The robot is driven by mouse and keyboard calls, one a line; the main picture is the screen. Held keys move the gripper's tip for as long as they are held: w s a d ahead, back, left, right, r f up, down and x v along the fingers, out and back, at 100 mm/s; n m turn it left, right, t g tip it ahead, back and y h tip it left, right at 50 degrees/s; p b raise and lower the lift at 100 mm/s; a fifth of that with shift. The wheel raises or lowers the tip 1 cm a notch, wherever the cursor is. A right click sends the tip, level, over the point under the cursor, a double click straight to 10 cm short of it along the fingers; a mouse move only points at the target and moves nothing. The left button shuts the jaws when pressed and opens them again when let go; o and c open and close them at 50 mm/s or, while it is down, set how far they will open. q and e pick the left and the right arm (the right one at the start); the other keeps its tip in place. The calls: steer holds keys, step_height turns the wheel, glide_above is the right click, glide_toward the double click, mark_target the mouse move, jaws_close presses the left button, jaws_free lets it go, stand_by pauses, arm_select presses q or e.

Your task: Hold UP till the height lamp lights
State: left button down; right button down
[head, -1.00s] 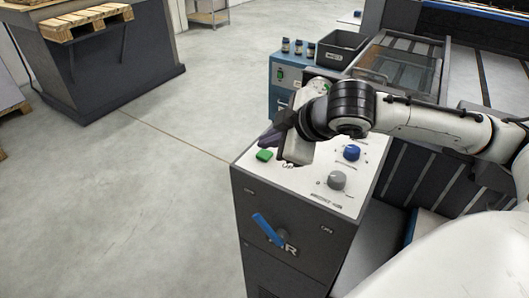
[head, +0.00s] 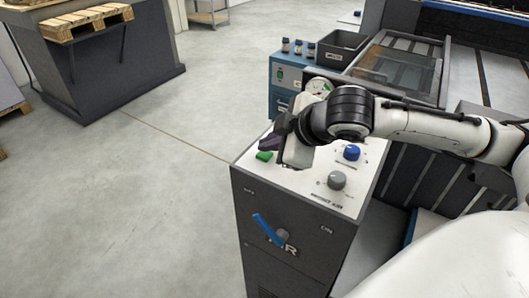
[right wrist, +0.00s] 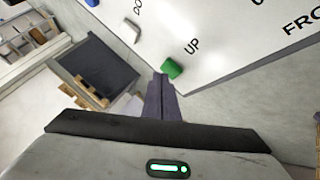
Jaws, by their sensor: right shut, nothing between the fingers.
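The green UP button (head: 264,156) sits at the left of the white sloped panel top (head: 316,190) of the dark grey cabinet. In the right wrist view the green button (right wrist: 172,68) lies beside the printed word UP. My right gripper (head: 267,144) is shut and empty, its dark fingertips right at the button and covering part of it in the head view. In the right wrist view the fingertips (right wrist: 160,78) are at the button's edge; I cannot tell whether they press it. I cannot make out a height lamp. My left gripper is not in view.
The panel also carries a blue knob (head: 351,152) and a grey knob (head: 337,180).

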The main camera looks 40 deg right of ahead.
mark_target(268, 156)
steer(key=shift+f, duration=0.5)
stand_by(1.8)
stand_by(3.3)
steer(key=shift+r+p, duration=0.9)
steer(key=shift+p, duration=0.15)
steer(key=shift+r, duration=0.1)
step_height(268, 156, up, 3)
steer(key=p, duration=0.3)
steer(key=shift+r+p, duration=1)
steer(key=shift+p, duration=0.1)
